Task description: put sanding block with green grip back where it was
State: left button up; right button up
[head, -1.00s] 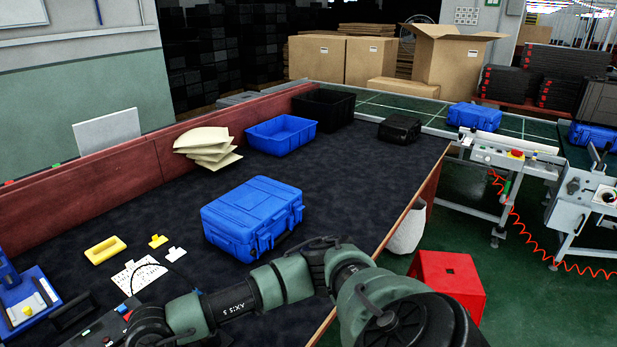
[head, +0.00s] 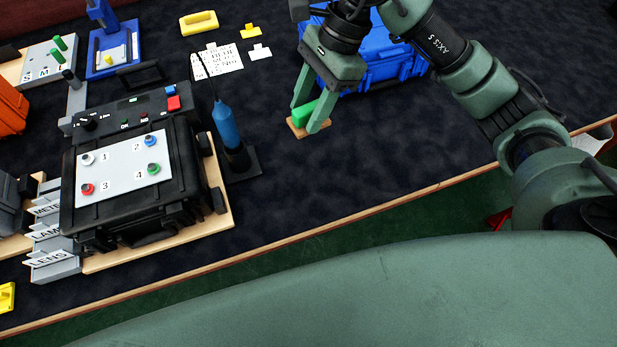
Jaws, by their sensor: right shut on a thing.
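The sanding block (head: 296,129) has a green grip on a thin tan base. It is at the dark table mat, in front of the blue case; I cannot tell whether its base touches the mat. My right gripper (head: 310,114) comes down from above and is shut on the green grip, one finger on each side. The fingers partly cover the grip. My left gripper is not in view.
A blue case (head: 378,62) stands just behind my right gripper. A blue-handled tool in a black stand (head: 240,165) and a black test box with numbered buttons (head: 124,169) are to the left. The mat right of the block is clear up to the table's edge.

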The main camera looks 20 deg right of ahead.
jog(key=shift+w+a+r+m+t+b, duration=0.25)
jog(key=shift+r+m+t+b, duration=0.05)
jog(key=shift+m, duration=0.5)
notch_tip(320, 180, down, 16)
jog(key=shift+w+d+r+p, duration=0.1)
jog(key=shift+d+r+p, duration=0.1)
jog(key=shift+p, duration=0.5)
notch_tip(320, 180, down, 3)
jog(key=shift+a+f, duration=0.1)
jog(key=shift+f, duration=0.45)
jog(key=shift+f, duration=0.15)
jog(key=o, duration=1.3)
